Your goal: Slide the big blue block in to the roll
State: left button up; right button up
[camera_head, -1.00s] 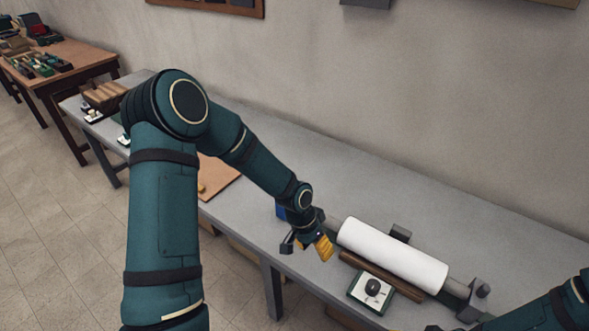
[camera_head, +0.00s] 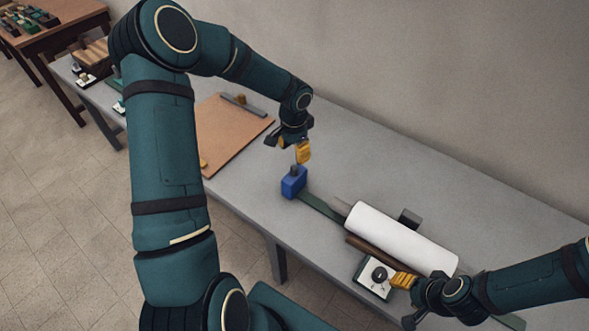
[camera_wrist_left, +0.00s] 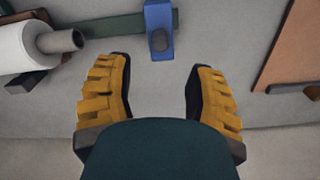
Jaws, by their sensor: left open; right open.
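The big blue block (camera_head: 293,183) stands on the grey table at the left end of a dark green strip (camera_head: 322,207), with a dark knob on top. The white roll (camera_head: 401,239) lies to its right, a gap apart, with a grey shaft end facing the block. My left gripper (camera_head: 303,152) is open and empty, above and just behind the block. In the left wrist view the block (camera_wrist_left: 158,28) is ahead of the open yellow fingers (camera_wrist_left: 158,95), not between them. My right gripper (camera_head: 402,281) is open near the roll's front side, beside the dial box.
A white-topped box with a black dial (camera_head: 377,275) and a brown bar (camera_head: 388,258) lie in front of the roll. A dark block (camera_head: 410,217) stands behind it. A brown board (camera_head: 228,130) lies left of the blue block. The table behind is clear.

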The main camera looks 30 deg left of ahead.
aim_at(294, 167)
pick_arm(q)
notch_tip(294, 167, down, 10)
jog(key=shift+r+b, duration=0.25)
jog(key=shift+b, duration=0.05)
grip_shut()
